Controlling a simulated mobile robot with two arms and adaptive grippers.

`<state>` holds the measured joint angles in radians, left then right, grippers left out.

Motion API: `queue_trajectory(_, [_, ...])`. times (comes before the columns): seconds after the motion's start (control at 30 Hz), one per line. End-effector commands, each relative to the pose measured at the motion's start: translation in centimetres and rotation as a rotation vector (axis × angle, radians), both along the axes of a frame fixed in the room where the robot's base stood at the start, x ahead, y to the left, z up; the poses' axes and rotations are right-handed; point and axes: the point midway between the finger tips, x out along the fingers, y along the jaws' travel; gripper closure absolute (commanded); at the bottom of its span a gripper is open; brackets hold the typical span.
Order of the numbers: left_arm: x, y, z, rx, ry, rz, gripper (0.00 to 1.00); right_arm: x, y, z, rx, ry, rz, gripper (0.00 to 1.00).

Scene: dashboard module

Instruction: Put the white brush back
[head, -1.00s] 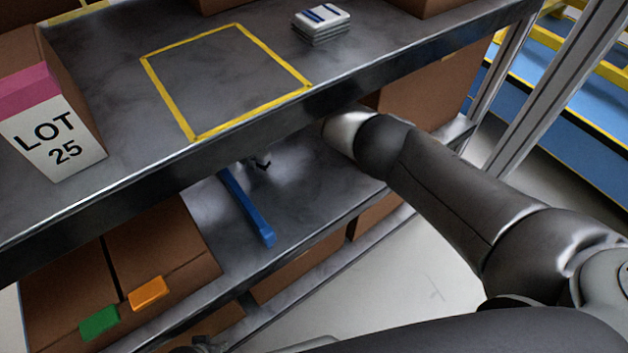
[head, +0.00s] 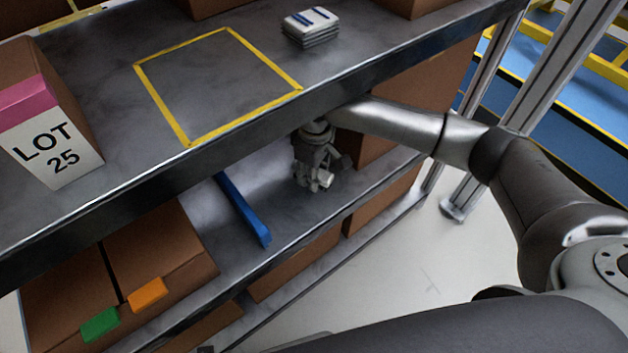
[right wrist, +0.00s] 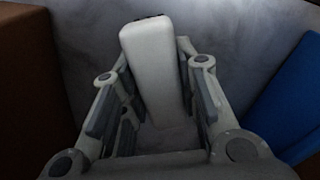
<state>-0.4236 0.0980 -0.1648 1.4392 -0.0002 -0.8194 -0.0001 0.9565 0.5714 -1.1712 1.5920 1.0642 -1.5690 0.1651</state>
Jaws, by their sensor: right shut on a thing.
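The white brush (right wrist: 153,65) is between the fingers of my right gripper (right wrist: 155,105) in the right wrist view. The gripper is shut on it, and the brush's long pale body points away from the camera. In the head view my right gripper (head: 318,180) is under the upper shelf, over the lower shelf, right of a blue bar. The brush's white end (head: 325,181) shows at its fingertips. I cannot tell whether the brush touches the shelf. My left gripper is not in view.
The blue bar (head: 243,209) lies on the lower shelf; a cardboard box (head: 380,140) stands right of the gripper. The upper shelf edge (head: 230,125) is close above. A yellow taped square (head: 219,85) on the upper shelf is empty. The LOT 25 box (head: 50,135) stands left.

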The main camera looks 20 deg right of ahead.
Motion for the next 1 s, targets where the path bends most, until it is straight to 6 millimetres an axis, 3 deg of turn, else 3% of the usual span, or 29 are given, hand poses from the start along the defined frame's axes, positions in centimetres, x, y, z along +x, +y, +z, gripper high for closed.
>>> queue_trajectory(0.13, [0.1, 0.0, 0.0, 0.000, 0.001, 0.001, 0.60, -0.3, -0.3, -0.8, 0.000, 0.001, 0.001, 0.97])
queue_trajectory(0.37, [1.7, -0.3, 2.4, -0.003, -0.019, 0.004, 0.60, -0.3, -0.3, -3.4, 0.000, 0.000, 0.001, 0.97])
queue_trajectory(0.8, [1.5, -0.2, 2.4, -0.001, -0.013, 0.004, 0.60, -0.3, -0.2, -3.7, 0.001, 0.001, 0.002, 0.97])
queue_trajectory(0.83, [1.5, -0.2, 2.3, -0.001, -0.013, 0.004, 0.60, -0.3, -0.2, -3.8, 0.000, 0.000, 0.002, 0.67])
queue_trajectory(1.0, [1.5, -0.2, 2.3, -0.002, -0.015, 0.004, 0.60, -0.3, -0.2, -3.7, 0.000, 0.000, 0.002, 0.50])
